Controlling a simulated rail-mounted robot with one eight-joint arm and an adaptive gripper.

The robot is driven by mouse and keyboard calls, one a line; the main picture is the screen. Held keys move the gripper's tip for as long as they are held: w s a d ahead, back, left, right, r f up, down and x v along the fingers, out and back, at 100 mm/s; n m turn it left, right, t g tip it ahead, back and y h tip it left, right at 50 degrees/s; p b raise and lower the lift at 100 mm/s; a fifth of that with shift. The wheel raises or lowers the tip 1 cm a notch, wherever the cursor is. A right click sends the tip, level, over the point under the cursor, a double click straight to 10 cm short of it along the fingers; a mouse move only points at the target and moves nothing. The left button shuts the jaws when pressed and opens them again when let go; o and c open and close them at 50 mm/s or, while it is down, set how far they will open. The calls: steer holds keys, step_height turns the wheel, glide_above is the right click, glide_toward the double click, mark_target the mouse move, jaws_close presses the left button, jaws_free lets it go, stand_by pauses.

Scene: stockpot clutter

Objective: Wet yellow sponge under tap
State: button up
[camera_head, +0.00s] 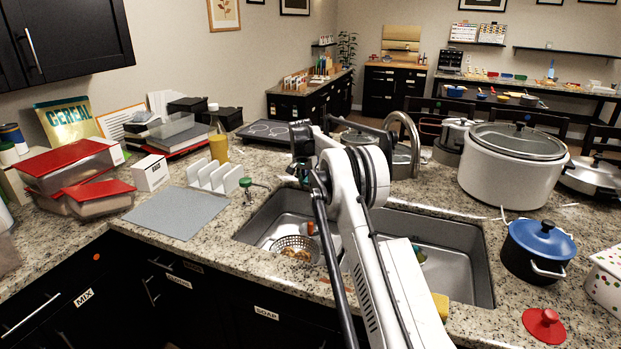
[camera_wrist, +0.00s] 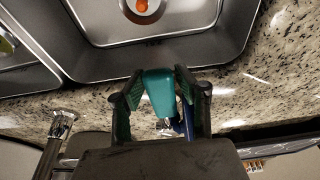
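The yellow sponge (camera_head: 440,305) is at the sink's front edge in the head view, just right of my arm, which hides part of it. The chrome gooseneck tap (camera_head: 405,135) stands behind the double sink (camera_head: 470,270). My gripper (camera_wrist: 160,82) is beyond the sink's back left, far from the sponge. In the wrist view its fingers press on both sides of a teal object (camera_wrist: 159,92). Shiny metal shows below this object, and I cannot tell whether the two are joined. In the head view my arm hides much of the sink.
The left basin holds a strainer (camera_head: 296,246) and an orange item (camera_head: 310,228). A small green-topped fixture (camera_head: 246,183) stands at the sink's left. A blue-lidded pot (camera_head: 540,250), a red lid (camera_head: 544,325) and a large white cooker (camera_head: 512,175) crowd the right. The grey mat (camera_head: 177,212) is bare.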

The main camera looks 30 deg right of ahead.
mark_target(307, 180)
steer(key=c, duration=0.5)
steer(key=shift+r+g+y+p, duration=0.55)
steer(key=shift+r+p, duration=0.35)
steer(key=shift+p, duration=0.35)
steer(key=o, duration=0.9)
steer(key=shift+w+f, duration=0.1)
steer(key=shift+f, duration=0.05)
steer(key=shift+s+a+r+p, duration=0.15)
steer(key=shift+r+p, duration=0.45)
steer(key=shift+r, duration=1.15)
steer(key=shift+s+a+r+p, duration=0.15)
steer(key=shift+r+p, duration=0.4)
steer(key=shift+r, duration=1.2)
